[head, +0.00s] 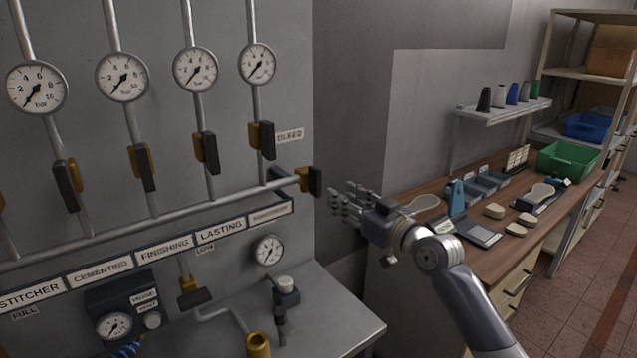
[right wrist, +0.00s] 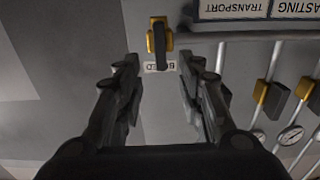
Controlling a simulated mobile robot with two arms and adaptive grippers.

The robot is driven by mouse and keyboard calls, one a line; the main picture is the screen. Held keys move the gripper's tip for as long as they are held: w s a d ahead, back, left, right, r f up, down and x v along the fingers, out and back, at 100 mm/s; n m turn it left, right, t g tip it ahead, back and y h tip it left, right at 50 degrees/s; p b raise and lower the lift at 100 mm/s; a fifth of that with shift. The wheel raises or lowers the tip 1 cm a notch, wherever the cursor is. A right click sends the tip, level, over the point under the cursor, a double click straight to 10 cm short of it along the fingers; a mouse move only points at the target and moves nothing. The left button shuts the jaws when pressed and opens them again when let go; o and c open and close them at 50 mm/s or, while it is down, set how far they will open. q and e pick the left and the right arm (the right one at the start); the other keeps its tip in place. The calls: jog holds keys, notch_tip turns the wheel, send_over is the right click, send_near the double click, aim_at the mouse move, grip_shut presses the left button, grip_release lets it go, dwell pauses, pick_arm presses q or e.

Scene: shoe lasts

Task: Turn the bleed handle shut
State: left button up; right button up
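The bleed handle (head: 315,181) is a black lever on a brass valve at the right end of the manifold pipe in the head view. It also shows in the right wrist view (right wrist: 159,42), upside down, standing across the pipe. A BLEED label (head: 290,135) is on the panel above it. My right gripper (head: 346,203) is just right of the handle and apart from it. In the right wrist view its two fingers (right wrist: 160,92) are spread with nothing between them, and the handle lies beyond the gap. My left gripper is not in view.
Several similar black-handled valves (head: 207,152) hang on pipes under gauges (head: 195,70). The manifold pipe (head: 150,219) runs left from the bleed valve. A grey bench (head: 335,318) juts out below. A wooden workbench (head: 430,197) with tools stands right, under my right arm.

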aim_at(319, 183)
jog(key=shift+p+x, duration=0.55)
jog(key=shift+x, duration=4.75)
jog(key=shift+c, duration=0.2)
grip_shut()
